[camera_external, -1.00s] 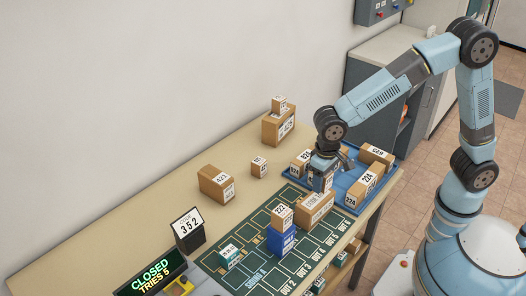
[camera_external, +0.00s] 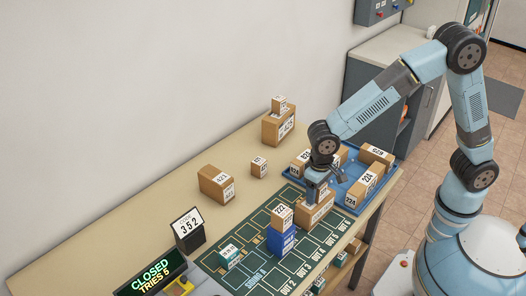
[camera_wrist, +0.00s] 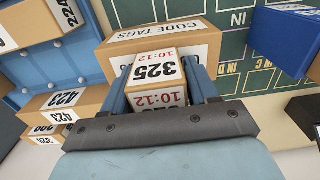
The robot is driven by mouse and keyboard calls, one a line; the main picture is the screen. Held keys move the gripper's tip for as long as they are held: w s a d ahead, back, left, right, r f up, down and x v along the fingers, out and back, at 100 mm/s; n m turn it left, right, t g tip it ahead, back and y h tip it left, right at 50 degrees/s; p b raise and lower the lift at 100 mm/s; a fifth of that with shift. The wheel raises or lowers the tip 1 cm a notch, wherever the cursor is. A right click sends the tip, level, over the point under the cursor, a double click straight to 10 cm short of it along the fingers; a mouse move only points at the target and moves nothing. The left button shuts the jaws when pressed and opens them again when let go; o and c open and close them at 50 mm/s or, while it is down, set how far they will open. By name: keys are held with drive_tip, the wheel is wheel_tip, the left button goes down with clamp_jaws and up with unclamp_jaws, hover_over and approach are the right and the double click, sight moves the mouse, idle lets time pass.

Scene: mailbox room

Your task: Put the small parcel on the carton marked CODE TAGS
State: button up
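The small parcel, a brown box with a white label reading 325 and 10:12 in red (camera_wrist: 154,72), sits between my two blue fingers in the wrist view. My gripper (camera_external: 316,194) appears shut on it. The carton marked CODE TAGS (camera_wrist: 165,37) lies directly behind and below the parcel in the wrist view. In the external view this carton (camera_external: 318,214) stands on the green board, right under my gripper. The parcel is mostly hidden there by the fingers. I cannot tell whether the parcel's underside touches the carton top.
A blue tray (camera_external: 348,206) with several labelled parcels lies to the right. A blue box (camera_external: 281,243) with a parcel 222 (camera_external: 281,218) on it stands in front left. Loose cartons (camera_external: 216,185) stand toward the wall. The green board (camera_external: 262,278) has free marked squares.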

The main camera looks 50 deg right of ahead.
drive_tip(key=o, duration=0.3)
wheel_tip(320, 180, up, 12)
drive_tip(key=shift+r, duration=0.1)
idle(0.6)
